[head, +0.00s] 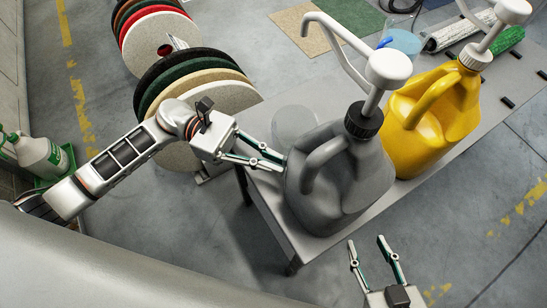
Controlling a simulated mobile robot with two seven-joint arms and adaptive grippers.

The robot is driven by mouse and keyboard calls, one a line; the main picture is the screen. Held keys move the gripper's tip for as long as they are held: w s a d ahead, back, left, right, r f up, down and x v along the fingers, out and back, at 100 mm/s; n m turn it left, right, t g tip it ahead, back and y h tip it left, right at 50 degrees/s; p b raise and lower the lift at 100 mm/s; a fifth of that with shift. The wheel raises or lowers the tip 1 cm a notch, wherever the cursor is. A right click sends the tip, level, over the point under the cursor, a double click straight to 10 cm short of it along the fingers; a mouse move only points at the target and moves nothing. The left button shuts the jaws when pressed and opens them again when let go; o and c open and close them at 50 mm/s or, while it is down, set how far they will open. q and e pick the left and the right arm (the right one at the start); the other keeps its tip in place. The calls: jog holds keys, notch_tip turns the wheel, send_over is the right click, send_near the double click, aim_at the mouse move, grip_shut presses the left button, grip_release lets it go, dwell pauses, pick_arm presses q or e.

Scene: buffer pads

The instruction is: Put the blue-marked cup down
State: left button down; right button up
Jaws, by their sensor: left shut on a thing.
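A clear, see-through cup (294,119) is beside the grey jug at the table's left edge. I see no blue mark on it, and its lower part is hard to make out. My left gripper (282,163) reaches in from the left with its fingertips close together at the cup's lower side, shut on it; the grey jug partly hides this contact. I cannot tell whether the cup's base touches the table. My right gripper (366,242) is open and empty at the bottom, in front of the table.
A grey pump jug (340,185) stands right beside my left fingertips, with a yellow pump jug (432,115) to its right. A bluish clear container (402,42) stands behind.

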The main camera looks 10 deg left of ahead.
pick_arm(q)
jog(key=c, duration=2.2)
grip_release()
jog(key=shift+f, duration=0.15)
jog(key=shift+o, duration=0.2)
jog(key=shift+r, duration=0.2)
jog(key=shift+w+a+r+p, duration=0.1)
jog(key=shift+r+p, duration=0.1)
jog(key=shift+p, duration=0.1)
jog(key=a, duration=0.2)
jog(key=shift+w+a+f+b, duration=0.15)
jog(key=shift+a+f+b, duration=0.15)
jog(key=shift+a+b, duration=0.1)
jog(key=a, duration=0.3)
jog(key=shift+w+a, duration=0.25)
jog(key=shift+w, duration=0.1)
jog(key=shift+w+a+r, duration=0.1)
jog(key=shift+a+r, duration=0.05)
jog(key=shift+a, duration=0.3)
pick_arm(e)
jog(key=shift+w+a+r, duration=0.15)
jog(key=shift+a+r, duration=0.2)
jog(key=shift+a, duration=0.1)
jog(key=shift+f, duration=0.1)
